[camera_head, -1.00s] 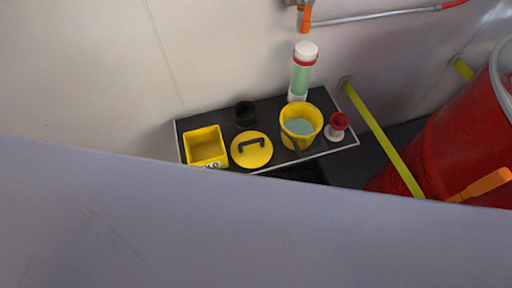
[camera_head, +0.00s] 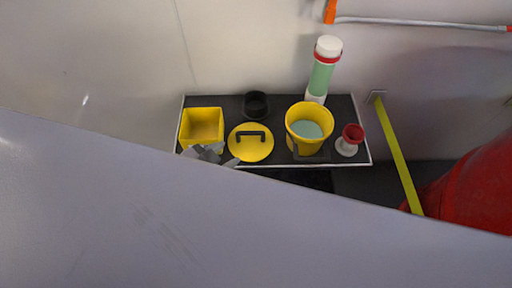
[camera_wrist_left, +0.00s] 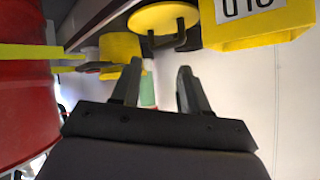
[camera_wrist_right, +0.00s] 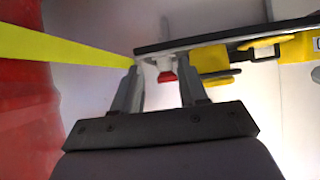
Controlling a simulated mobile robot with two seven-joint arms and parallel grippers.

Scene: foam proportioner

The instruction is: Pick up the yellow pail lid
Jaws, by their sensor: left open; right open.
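The yellow pail lid (camera_head: 243,149) is a round disc with a dark bar handle, lying flat on the black shelf. In the left wrist view the lid (camera_wrist_left: 160,19) shows at the top, beyond the open fingers. My left gripper (camera_head: 208,153) is open and empty, at the shelf's front edge, left of the lid and before the yellow square bin; a pale panel hides its arm. My right gripper (camera_wrist_right: 161,76) is open and empty, seen only in its own wrist view, apart from the shelf items. The yellow pail (camera_head: 296,112) with pale blue contents stands right of the lid.
The shelf (camera_head: 278,104) also holds the yellow square bin (camera_head: 203,115), a black ring (camera_head: 255,103), a green-and-white cylinder (camera_head: 321,75) and a red-and-white cup piece (camera_head: 352,134). A yellow bar (camera_head: 399,155) and red drum (camera_head: 475,190) are at right. A pale panel (camera_head: 200,220) covers the foreground.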

